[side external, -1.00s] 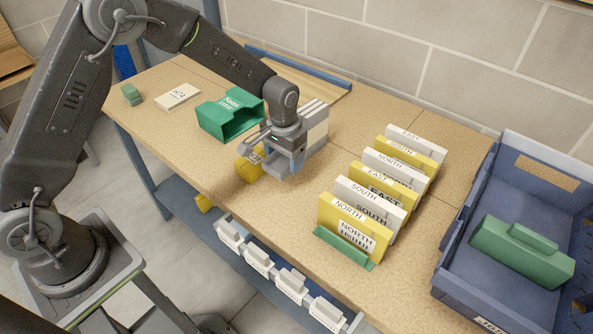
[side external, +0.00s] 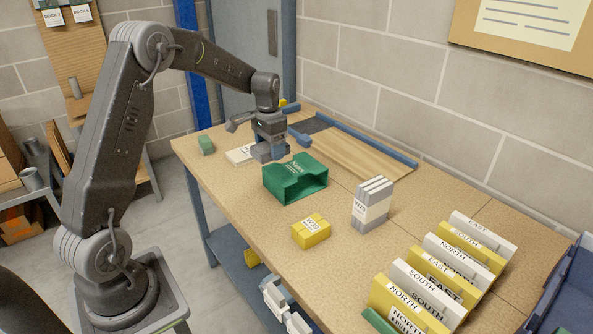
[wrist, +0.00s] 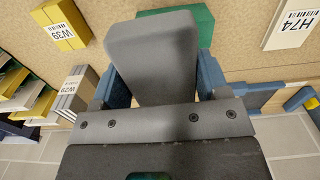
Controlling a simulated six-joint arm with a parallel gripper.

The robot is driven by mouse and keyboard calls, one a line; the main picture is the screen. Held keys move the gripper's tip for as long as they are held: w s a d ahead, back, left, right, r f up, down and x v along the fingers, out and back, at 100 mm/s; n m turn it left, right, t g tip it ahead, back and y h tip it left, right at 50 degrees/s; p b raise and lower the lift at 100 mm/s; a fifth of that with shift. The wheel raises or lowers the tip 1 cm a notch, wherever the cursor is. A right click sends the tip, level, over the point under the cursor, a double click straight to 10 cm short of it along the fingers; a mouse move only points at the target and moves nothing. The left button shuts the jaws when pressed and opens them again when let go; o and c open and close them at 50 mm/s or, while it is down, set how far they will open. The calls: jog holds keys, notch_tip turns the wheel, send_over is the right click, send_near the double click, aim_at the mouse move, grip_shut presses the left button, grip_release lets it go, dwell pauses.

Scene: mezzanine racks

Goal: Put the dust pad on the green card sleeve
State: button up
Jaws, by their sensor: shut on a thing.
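The dust pad, a grey slab (wrist: 152,65), is clamped between the blue fingers of my gripper (wrist: 164,82) in the wrist view. In the side view my gripper (side external: 275,148) is above the far part of the bench, just behind the green card sleeve (side external: 290,183), with the grey pad (side external: 262,153) low between its fingers. The sleeve is an open green box lying on the bench. In the wrist view the pad hides much of the sleeve (wrist: 203,22). I cannot tell exactly how high the pad is held.
A white H74 card box (side external: 239,154) and a small green block (side external: 205,145) lie left of my gripper. A yellow W39 box (side external: 311,231), grey upright folders (side external: 372,203) and a row of yellow and white folders (side external: 441,265) stand right. A blue rail (side external: 374,144) edges the back.

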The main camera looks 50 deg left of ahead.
jog(key=s+a+r, duration=0.2)
jog(key=s+a, duration=0.1)
jog(key=a, duration=0.5)
send_over(287, 171)
notch_tip(287, 171, down, 7)
jog(key=shift+r, duration=0.2)
jog(key=shift+f, duration=2)
jog(key=shift+f, duration=0.1)
jog(key=o, duration=0.9)
